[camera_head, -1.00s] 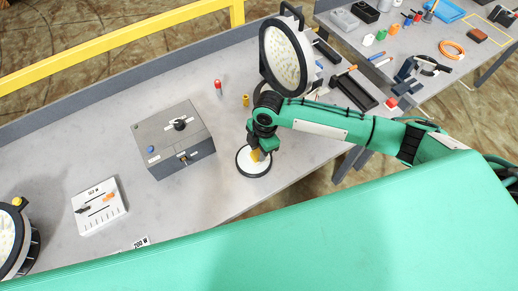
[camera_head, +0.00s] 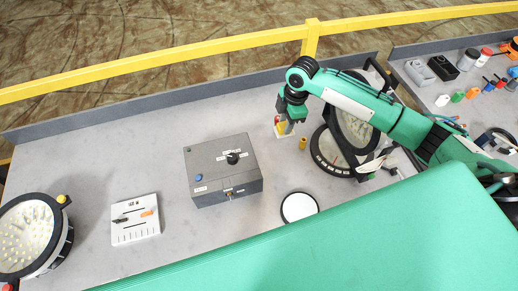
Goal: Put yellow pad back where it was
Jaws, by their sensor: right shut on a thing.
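My right gripper (camera_head: 287,126) is shut on the yellow pad (camera_head: 282,130), a small yellow piece showing at its fingertips. It is at the back of the grey workbench, just left of a small yellow cylinder (camera_head: 303,144). The gripper hides much of the pad, and I cannot tell whether the pad touches the bench. A small red-topped piece (camera_head: 277,120) shows beside the fingers, partly hidden. A white round disc with a dark rim (camera_head: 299,207) lies bare near the bench's front. My left gripper is not in view.
A grey control box (camera_head: 222,172) stands left of the disc. Round lamps stand at the left (camera_head: 28,235) and right (camera_head: 355,125). A yellow rail (camera_head: 160,62) runs behind the bench.

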